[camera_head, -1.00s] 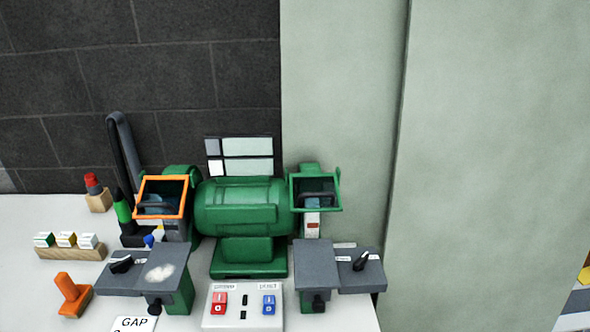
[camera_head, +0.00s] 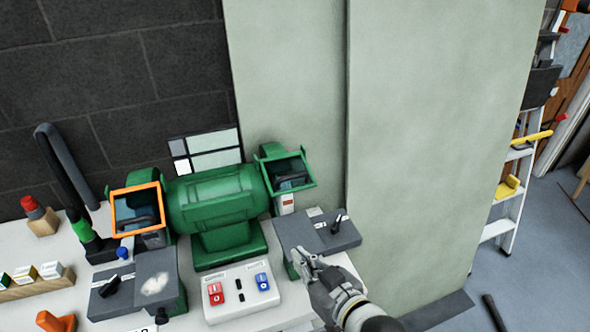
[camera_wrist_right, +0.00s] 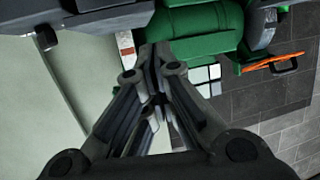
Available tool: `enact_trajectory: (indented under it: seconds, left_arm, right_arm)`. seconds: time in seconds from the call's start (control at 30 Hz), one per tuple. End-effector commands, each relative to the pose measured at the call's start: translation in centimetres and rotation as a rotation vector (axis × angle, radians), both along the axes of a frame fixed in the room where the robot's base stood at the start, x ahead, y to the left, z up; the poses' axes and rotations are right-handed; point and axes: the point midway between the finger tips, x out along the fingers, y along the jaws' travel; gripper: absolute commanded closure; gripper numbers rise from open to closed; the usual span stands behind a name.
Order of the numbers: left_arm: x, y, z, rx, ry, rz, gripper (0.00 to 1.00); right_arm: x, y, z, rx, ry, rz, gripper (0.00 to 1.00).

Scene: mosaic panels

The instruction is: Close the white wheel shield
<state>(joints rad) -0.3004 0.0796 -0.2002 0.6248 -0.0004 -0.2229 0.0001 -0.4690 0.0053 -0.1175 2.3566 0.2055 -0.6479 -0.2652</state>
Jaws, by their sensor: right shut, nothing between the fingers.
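A green bench grinder (camera_head: 215,200) stands on the white bench with a tilted shield at each end. The left shield (camera_head: 113,206) has an orange frame and also shows in the wrist view (camera_wrist_right: 275,62). The right shield (camera_head: 305,181) has a green frame. Both look tilted up; I cannot tell which covers the white wheel. My right gripper (camera_head: 302,262) is shut and empty, by the front of the right grey tool rest (camera_head: 315,232), in front of and below the green-framed shield. Its shut fingers (camera_wrist_right: 155,52) fill the middle of the wrist view. My left gripper is not in view.
A switch box (camera_head: 240,292) with red and blue switches sits in front of the grinder. The left tool rest (camera_head: 128,280), a black-and-green hose stand (camera_head: 80,205) and small blocks are to the left. A pale wall panel (camera_head: 430,150) stands close behind on the right.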

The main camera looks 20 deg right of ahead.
Motion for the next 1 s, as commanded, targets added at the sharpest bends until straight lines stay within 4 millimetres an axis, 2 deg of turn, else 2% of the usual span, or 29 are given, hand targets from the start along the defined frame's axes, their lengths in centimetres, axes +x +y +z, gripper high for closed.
enact_trajectory:
  seconds: [0.1, 0.2, 0.3, 0.4, 0.53, 0.67, 1.0]
  left_arm:
    - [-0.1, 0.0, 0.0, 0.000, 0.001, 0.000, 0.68]
    - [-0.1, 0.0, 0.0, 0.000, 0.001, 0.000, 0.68]
    - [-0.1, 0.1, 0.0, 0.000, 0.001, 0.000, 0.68]
    - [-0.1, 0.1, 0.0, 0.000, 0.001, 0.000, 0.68]
    - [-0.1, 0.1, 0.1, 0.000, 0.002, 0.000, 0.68]
    - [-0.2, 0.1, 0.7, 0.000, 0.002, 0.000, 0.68]
    - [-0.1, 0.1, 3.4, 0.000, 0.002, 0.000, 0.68]
  right_arm:
    - [2.0, -0.3, 4.4, 0.045, -0.208, -0.042, 1.00]
    - [2.9, -1.1, 8.2, 0.079, -0.381, -0.095, 1.00]
    - [3.2, -2.1, 11.0, 0.101, -0.513, -0.150, 1.00]
    - [3.1, -2.9, 12.7, 0.117, -0.597, -0.192, 1.00]
    - [3.1, -3.4, 13.8, 0.125, -0.644, -0.217, 1.00]
    - [4.0, -3.5, 14.4, 0.126, -0.651, -0.220, 1.00]
    - [9.9, -3.3, 16.8, 0.125, -0.650, -0.219, 1.00]
